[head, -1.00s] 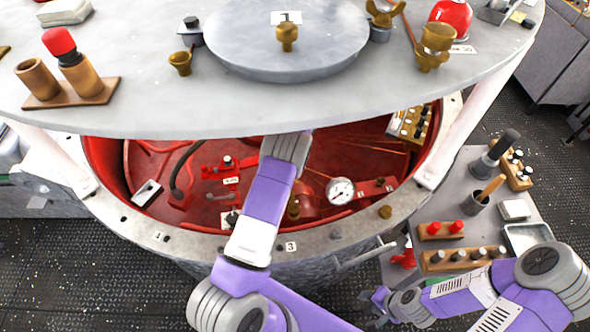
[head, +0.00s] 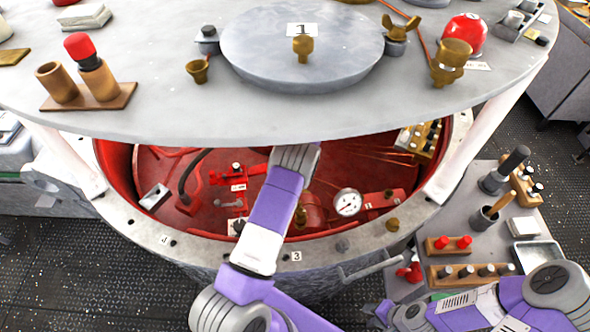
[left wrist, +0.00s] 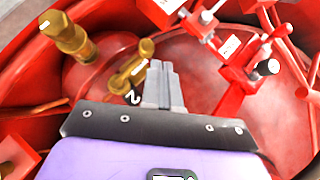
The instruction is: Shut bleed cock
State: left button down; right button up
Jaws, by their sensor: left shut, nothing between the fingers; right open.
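A second brass fitting (left wrist: 68,36) stands further left. Which of these is the bleed cock is not marked. In the head view my left arm reaches under the raised lid and its gripper is hidden. My right gripper (head: 378,313) is open, low beside the side table, apart from the drum.
The grey lid (head: 180,115) overhangs the drum. Red valves (left wrist: 245,65) and pipes lie right of the left fingers. A pressure gauge (head: 347,203) sits inside the drum. The side table (head: 405,288) holds tools and red and black knobs.

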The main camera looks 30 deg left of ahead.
pick_arm(q)
jog(key=shift+d+v, duration=0.15)
jog(key=shift+v, duration=1.05)
jog(key=shift+d+v, duration=0.1)
jog(key=shift+v, duration=1.15)
jog(key=shift+f, duration=0.1)
